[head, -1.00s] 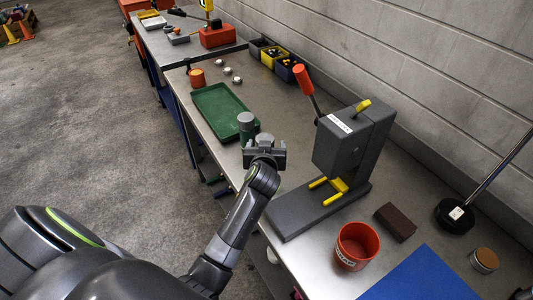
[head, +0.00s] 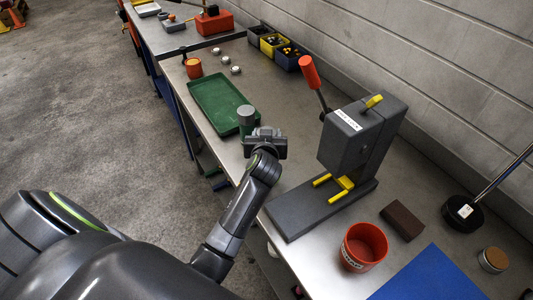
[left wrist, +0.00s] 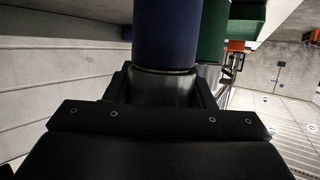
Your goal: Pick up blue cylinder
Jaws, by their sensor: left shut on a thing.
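My left gripper (head: 264,143) is over the bench, just in front of a green cylinder with a grey top (head: 245,117). In the left wrist view, the blue cylinder (left wrist: 166,35) stands up between my left gripper's fingers, and the gripper is shut on it. Its lower end is hidden by the gripper. In the head view the blue cylinder is hidden behind my gripper. The green cylinder (left wrist: 212,32) shows just beyond the blue one in the left wrist view. My right gripper is not in view.
A green tray (head: 207,91) lies beyond the green cylinder. A grey press (head: 352,140) with a red lever stands right of my left gripper. A red cup (head: 364,246), a brown block (head: 402,220) and a blue mat (head: 428,275) are nearer. A wall bounds the right side.

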